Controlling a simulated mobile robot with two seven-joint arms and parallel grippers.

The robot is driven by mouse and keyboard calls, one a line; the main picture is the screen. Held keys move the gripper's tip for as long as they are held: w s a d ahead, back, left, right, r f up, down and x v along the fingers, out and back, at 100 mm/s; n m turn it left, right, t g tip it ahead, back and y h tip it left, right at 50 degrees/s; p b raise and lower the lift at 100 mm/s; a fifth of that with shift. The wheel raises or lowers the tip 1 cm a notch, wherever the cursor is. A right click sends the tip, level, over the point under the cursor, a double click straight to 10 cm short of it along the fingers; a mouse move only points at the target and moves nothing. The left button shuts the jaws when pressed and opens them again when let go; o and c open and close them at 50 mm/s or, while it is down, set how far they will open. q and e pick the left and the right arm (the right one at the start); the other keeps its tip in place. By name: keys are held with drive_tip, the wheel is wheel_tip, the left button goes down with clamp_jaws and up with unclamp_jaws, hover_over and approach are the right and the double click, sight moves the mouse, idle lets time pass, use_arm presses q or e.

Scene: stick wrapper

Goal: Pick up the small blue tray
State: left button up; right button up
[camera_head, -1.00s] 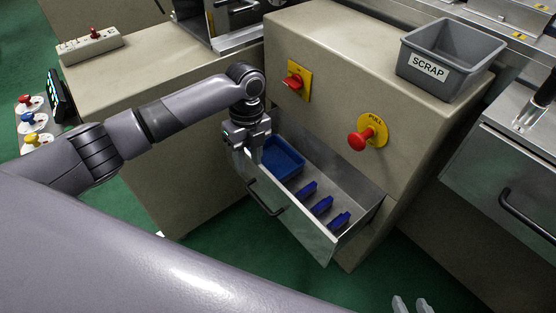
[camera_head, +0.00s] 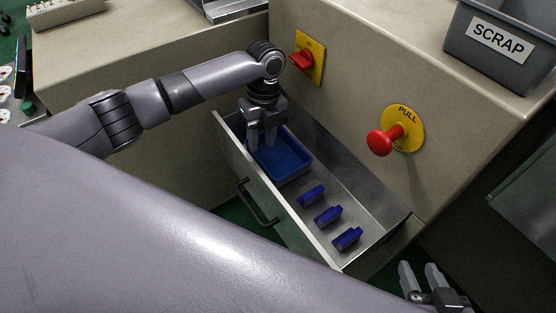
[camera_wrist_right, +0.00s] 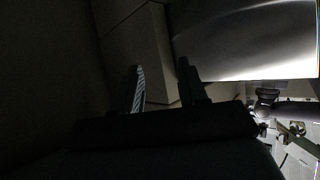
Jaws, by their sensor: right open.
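The small blue tray (camera_head: 285,164) lies in the far-left end of an open metal drawer (camera_head: 375,195). My left gripper (camera_head: 262,146) points down at the tray's left end, with its two fingers apart. The fingertips are at or just over the tray; I cannot tell whether they touch it. My right gripper (camera_head: 420,272) is open and empty at the lower right, away from the drawer. Its two fingers also show, dark, in the right wrist view (camera_wrist_right: 162,82).
Several blue blocks (camera_head: 329,215) lie in the drawer, right of the tray. The drawer has a dark handle (camera_head: 258,205) in front. The cabinet carries a red switch (camera_head: 303,61) and a red PULL knob (camera_head: 385,140). A grey SCRAP bin (camera_head: 490,55) stands on top.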

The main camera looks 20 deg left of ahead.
sight(259, 154)
use_arm(q)
drive_tip(key=f, duration=0.2)
drive_tip(key=f+b, duration=0.1)
drive_tip(key=f, duration=0.1)
drive_tip(key=f+b, duration=0.1)
drive_tip(key=f, duration=0.1)
drive_tip(key=shift+s+a, duration=0.3)
use_arm(e)
drive_tip(key=shift+w+a+f+m+y, duration=0.15)
drive_tip(key=shift+w+a+y, duration=0.15)
drive_tip(key=shift+a, duration=0.2)
drive_tip(key=shift+w+a+f+m+y, duration=0.15)
drive_tip(key=shift+a+y, duration=0.15)
drive_tip(key=shift+a, duration=0.2)
use_arm(q)
drive_tip(key=shift+r, duration=0.1)
clamp_jaws()
